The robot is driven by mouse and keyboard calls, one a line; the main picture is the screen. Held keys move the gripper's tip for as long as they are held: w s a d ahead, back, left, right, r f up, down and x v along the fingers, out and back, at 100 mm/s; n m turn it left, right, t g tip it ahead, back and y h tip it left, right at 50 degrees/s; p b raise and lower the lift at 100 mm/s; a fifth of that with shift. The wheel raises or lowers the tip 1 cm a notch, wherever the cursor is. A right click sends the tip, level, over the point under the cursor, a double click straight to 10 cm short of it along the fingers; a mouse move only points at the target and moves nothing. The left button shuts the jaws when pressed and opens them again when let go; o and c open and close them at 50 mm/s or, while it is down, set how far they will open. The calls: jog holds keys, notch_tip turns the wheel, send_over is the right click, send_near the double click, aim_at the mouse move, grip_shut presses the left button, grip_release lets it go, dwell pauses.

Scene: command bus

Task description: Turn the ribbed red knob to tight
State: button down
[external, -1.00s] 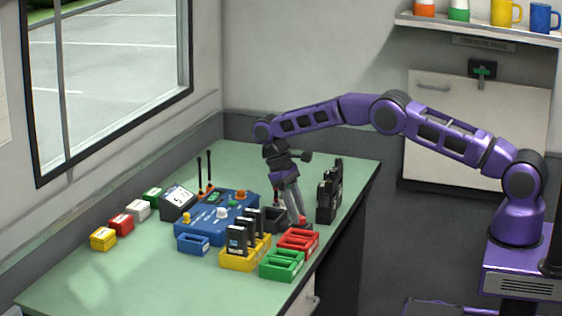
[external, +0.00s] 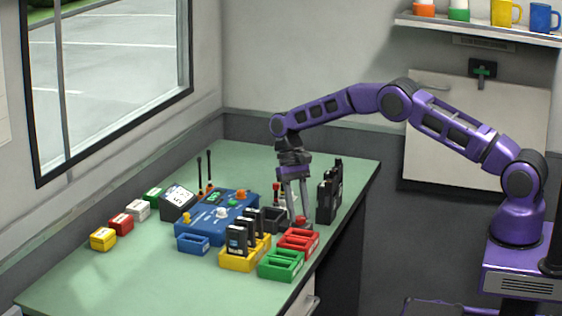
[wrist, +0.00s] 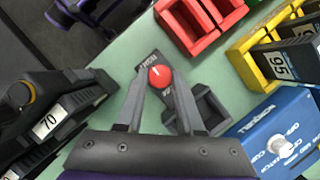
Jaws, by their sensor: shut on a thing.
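The red knob (wrist: 160,77) sits on a small dark panel (wrist: 180,112) with white lettering, too small to read surely. A pale pointer line on the knob's top points toward the upper left in the wrist view. The knob also shows in the external view (external: 301,220), behind the red tray. My gripper (wrist: 157,77) is shut on the knob, one finger on each side. In the external view my gripper (external: 297,221) reaches down nearly upright. The knob's ribbed sides are mostly hidden by the fingers.
Black radios (external: 329,192) stand close to the right of my gripper. Red (external: 299,239), green (external: 281,265) and yellow (external: 238,263) trays lie in front. A dark open box (wrist: 211,109) and a blue console (external: 215,220) are nearby. Free table lies at the front left.

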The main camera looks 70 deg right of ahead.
dwell(0.4)
jog(key=c, duration=0.5)
grip_release()
jog(key=shift+c, duration=0.2)
jog(key=p+v, duration=0.1)
jog(key=v, duration=1.1)
jog(key=shift+p, duration=0.4)
jog(key=shift+s, duration=0.1)
